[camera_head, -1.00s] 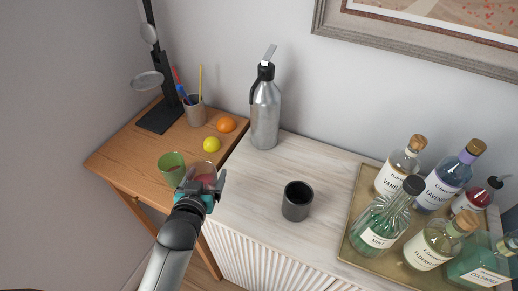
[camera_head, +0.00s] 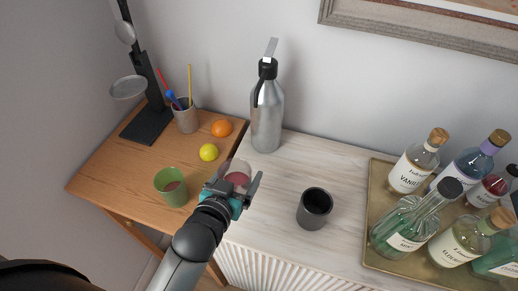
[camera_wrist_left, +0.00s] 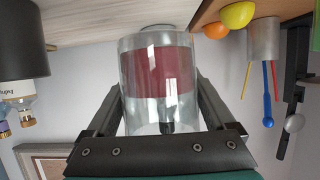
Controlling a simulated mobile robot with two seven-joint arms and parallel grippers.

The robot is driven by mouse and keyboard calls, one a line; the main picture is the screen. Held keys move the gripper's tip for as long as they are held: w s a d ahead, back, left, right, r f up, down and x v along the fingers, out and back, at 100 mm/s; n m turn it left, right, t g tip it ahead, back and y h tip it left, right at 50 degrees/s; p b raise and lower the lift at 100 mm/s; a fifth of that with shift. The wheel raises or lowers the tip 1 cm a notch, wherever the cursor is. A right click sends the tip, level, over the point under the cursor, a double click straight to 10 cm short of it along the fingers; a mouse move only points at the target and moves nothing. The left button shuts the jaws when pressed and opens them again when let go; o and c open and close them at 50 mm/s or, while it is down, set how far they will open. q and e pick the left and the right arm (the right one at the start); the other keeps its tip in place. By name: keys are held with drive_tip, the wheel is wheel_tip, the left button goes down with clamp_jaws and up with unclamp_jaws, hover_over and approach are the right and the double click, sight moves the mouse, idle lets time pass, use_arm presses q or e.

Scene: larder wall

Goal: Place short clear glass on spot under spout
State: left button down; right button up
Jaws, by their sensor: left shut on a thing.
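My left gripper (camera_head: 236,186) is shut on a short clear glass (camera_head: 237,168) with red contents. It holds the glass near the left edge of the pale cabinet top (camera_head: 275,205). In the left wrist view the glass (camera_wrist_left: 158,75) sits between both fingers, and this view is upside down. A silver bottle (camera_head: 266,115) with a black top and a flat silver piece (camera_head: 270,50) on it stands behind, at the back wall, apart from the glass. I cannot make out a marked spot under a spout. My right gripper is not in view.
A dark cup (camera_head: 314,209) stands right of my gripper. A brass tray (camera_head: 376,180) of several bottles is farther right. The wooden desk (camera_head: 130,185) at left holds a green cup (camera_head: 171,187), lemon (camera_head: 208,152), orange (camera_head: 221,128) and pen pot (camera_head: 186,119). Cabinet top before the silver bottle is clear.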

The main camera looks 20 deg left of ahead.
use_arm(q)
hover_over(261, 146)
drive_tip(key=s, duration=0.3)
drive_tip(key=shift+w, duration=0.15)
wheel_tip(261, 146, down, 7)
drive_tip(key=shift+w+r+b, duration=0.15)
drive_tip(key=shift+r+b, duration=0.05)
drive_tip(key=shift+b, duration=0.95)
drive_tip(key=shift+w+f, duration=0.15)
drive_tip(key=shift+f, duration=0.05)
unclamp_jaws()
drive_tip(key=shift+f, duration=0.15)
